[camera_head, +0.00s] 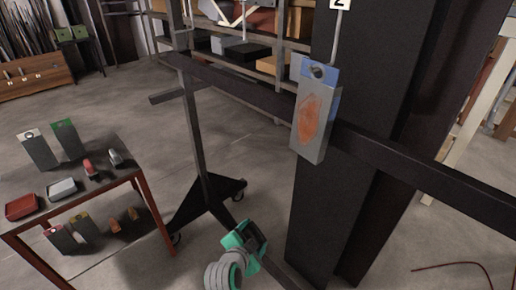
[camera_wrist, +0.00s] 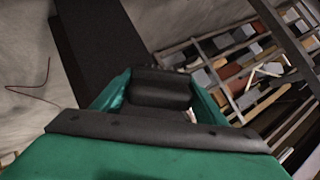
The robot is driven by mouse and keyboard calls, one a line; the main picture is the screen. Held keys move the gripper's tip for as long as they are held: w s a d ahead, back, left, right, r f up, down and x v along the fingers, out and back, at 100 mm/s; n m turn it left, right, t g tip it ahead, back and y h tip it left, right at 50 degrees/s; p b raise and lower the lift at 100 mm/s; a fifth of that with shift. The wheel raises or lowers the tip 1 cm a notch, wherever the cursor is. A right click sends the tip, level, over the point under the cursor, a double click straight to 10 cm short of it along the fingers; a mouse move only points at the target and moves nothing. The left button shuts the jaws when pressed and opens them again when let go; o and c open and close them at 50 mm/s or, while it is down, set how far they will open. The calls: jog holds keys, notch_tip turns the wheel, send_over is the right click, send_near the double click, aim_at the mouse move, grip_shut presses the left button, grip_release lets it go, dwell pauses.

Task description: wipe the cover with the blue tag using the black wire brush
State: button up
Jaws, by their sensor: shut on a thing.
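The cover with the blue tag (camera_head: 322,92) is a grey box hanging from the dark rail in the head view, with an orange-brown patch on its front face. My gripper (camera_head: 252,236) is low in the head view, below and left of that cover and well apart from it. In the wrist view, my gripper (camera_wrist: 160,92) has its green fingers shut on a dark block, which looks like the black wire brush (camera_wrist: 160,86). Its bristles cannot be made out. The cover is not recognisable in the wrist view.
A red-legged table (camera_head: 112,178) at left bears grey boxes with white and green tags, a red tray (camera_head: 22,207), a white tray (camera_head: 62,189) and small tools. A dark post (camera_head: 335,215) stands behind the hanging cover. The dark rail (camera_head: 420,172) crosses above my gripper.

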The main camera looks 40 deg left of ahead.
notch_tip(320, 180, up, 20)
jog(key=a+m+t+h, duration=0.2)
jog(key=m+t, duration=0.1)
jog(key=t, duration=0.1)
jog(key=m+t+h, duration=0.3)
jog(key=m+h, duration=0.1)
jog(key=h, duration=0.1)
send_near(296, 128)
jog(key=shift+n, duration=0.3)
jog(key=shift+w+d, duration=0.2)
jog(key=shift+w, duration=2)
jog(key=shift+w+d+f, duration=0.1)
jog(key=shift+w+d, duration=0.1)
jog(key=shift+w, duration=1.15)
